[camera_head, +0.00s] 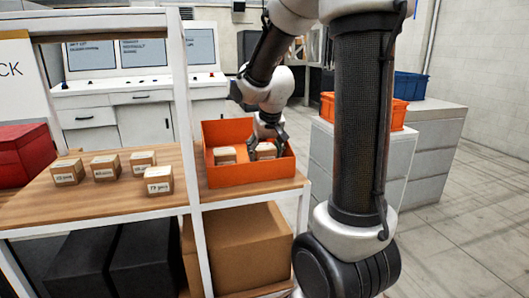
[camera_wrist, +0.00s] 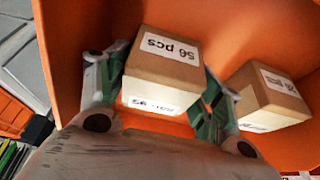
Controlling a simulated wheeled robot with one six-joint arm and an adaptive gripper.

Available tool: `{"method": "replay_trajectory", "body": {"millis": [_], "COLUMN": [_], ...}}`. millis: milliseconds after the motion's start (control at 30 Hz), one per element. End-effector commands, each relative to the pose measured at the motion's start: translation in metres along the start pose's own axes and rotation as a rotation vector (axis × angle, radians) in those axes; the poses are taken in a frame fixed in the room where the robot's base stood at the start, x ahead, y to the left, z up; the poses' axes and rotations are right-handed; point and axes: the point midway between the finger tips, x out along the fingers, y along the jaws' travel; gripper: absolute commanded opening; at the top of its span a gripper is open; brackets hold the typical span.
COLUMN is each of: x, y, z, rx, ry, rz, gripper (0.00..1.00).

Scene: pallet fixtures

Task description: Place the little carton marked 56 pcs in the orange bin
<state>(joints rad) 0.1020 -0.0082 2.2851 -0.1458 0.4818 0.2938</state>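The little carton marked 56 pcs (camera_wrist: 165,62) is inside the orange bin (camera_wrist: 88,22), with its label clear in the wrist view. My gripper (camera_wrist: 162,88) has one finger against each side of this carton and looks shut on it. In the head view my gripper (camera_head: 268,140) reaches down into the orange bin (camera_head: 240,178), and the carton (camera_head: 266,152) shows between its fingers. I cannot tell whether the carton's base rests on the bin floor.
A second carton (camera_wrist: 268,98) sits in the bin, to the right in the wrist view. Several cartons, one nearest the front (camera_head: 158,181), stand on the wooden shelf (camera_head: 110,205) left of the bin. A red box (camera_head: 22,155) is at the far left. White shelf posts (camera_head: 186,110) stand beside the bin.

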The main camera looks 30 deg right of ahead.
Motion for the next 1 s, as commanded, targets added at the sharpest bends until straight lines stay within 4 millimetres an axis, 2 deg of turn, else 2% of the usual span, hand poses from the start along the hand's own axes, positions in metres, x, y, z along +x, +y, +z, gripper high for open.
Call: {"method": "replay_trajectory", "body": {"millis": [133, 233, 600, 800, 867, 933, 1000], "x": [-0.003, -0.015, -0.095, -0.119, -0.125, -0.135, -0.146], "y": [0.000, 0.000, -0.001, 0.000, 0.000, 0.000, 0.000], "z": [-0.002, -0.002, -0.002, -0.001, 0.005, 0.023, 0.053], "rx": [0.000, 0.000, 0.000, -0.001, -0.007, -0.029, -0.065], "ry": [0.002, 0.004, 0.005, 0.003, 0.002, 0.002, -0.001], "rz": [0.000, -0.001, -0.002, -0.001, -0.004, -0.012, -0.027], "gripper": [0.66, 0.66, 0.66, 0.66, 0.66, 0.66, 0.66]}}
